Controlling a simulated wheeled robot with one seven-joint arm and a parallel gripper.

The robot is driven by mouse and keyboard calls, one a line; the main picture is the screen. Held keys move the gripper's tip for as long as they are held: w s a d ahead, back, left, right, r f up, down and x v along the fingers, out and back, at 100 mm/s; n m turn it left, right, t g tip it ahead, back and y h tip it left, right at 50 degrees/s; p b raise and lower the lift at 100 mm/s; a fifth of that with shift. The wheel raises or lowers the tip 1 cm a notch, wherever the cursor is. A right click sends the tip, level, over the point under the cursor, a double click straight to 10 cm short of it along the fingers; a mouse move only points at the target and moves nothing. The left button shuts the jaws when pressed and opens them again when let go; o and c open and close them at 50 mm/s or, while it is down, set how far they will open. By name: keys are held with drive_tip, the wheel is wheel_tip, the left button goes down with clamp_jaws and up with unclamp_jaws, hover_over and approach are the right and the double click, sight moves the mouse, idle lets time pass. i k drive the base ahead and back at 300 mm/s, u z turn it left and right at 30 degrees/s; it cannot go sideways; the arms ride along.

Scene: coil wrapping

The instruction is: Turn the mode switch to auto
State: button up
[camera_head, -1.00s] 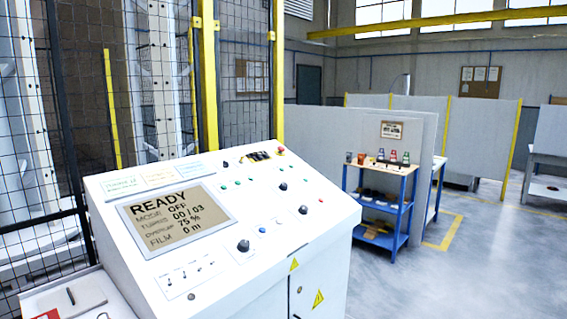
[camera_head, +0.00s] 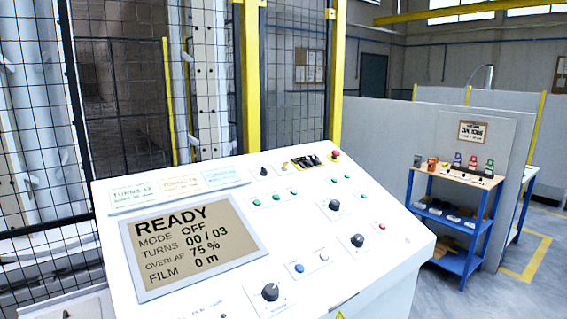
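A white sloped control console (camera_head: 310,265) fills the lower middle of the head view. Its screen (camera_head: 196,243) reads READY, MODE OFF, TURNS 00/03, OVERLAP 75 %, FILM 0 m. Black rotary knobs sit on the panel: a front one (camera_head: 270,291), a middle one (camera_head: 357,240), one further up (camera_head: 334,205) and a small one near the back edge (camera_head: 263,171). Their labels are too small to read, so I cannot tell which is the mode switch. My gripper is not in view.
The panel also has a red button (camera_head: 335,155), green buttons and a blue button (camera_head: 299,268). A black mesh fence with yellow posts (camera_head: 338,80) stands behind the console. A blue cart (camera_head: 450,262) stands at the right by grey partitions, with bare floor beside it.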

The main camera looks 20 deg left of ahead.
sight(263, 172)
drive_tip(key=z, duration=0.05)
drive_tip(key=i, duration=0.65)
drive_tip(key=u, duration=2.6)
